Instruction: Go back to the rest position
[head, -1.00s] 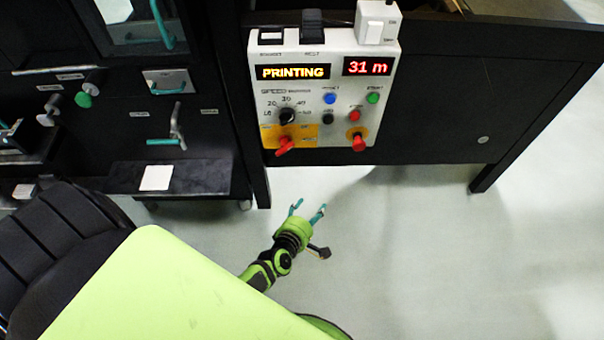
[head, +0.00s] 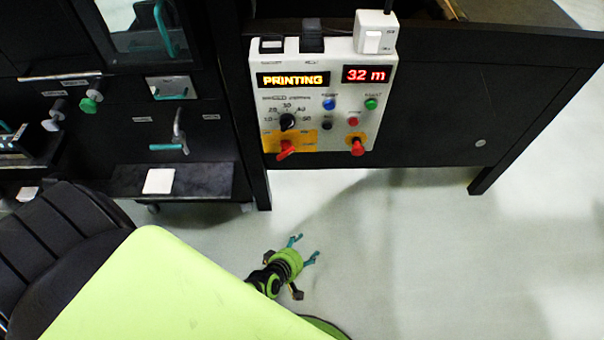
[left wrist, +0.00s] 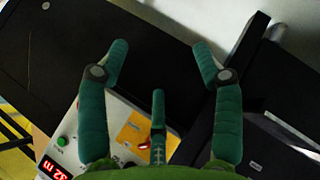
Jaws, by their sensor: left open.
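My left gripper (head: 304,249) is open and empty in the head view, low over the pale floor and below the control panel (head: 362,95). Its teal fingers are spread apart and touch nothing. In the left wrist view the fingers (left wrist: 158,62) are also apart, with the panel (left wrist: 105,125) behind and below them. The panel reads "PRINTING" and "32 m". It carries a black dial (head: 288,121), blue, green, red and black buttons, and two red switches on orange plates. My right gripper does not show.
The panel is fixed to a dark machine frame (head: 440,110) with a leg at right. A black cabinet (head: 120,115) with handles and knobs stands at left, with a white card (head: 159,181) on its ledge. The floor (head: 410,260) right of the gripper is clear.

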